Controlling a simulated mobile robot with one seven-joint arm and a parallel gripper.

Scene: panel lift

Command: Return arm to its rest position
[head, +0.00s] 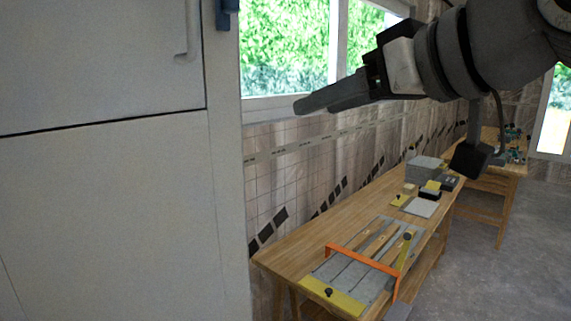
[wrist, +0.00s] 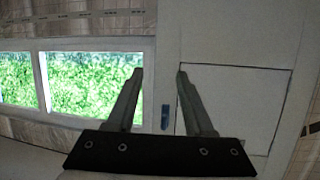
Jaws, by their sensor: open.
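My gripper (head: 312,103) is raised in the upper part of the head view, extended to the left in front of the window and well above the wooden table. In the wrist view my gripper (wrist: 159,72) shows two dark fingers spread apart with nothing between them. The wrist view looks past the fingers at a window and a pale cabinet. Nothing touches the gripper.
A tall pale cabinet (head: 110,200) fills the left side. A wooden table (head: 290,247) along the tiled wall holds a grey panel with an orange handle (head: 362,258), plus boxes (head: 424,168). A second table (head: 490,184) stands behind. Floor at right is clear.

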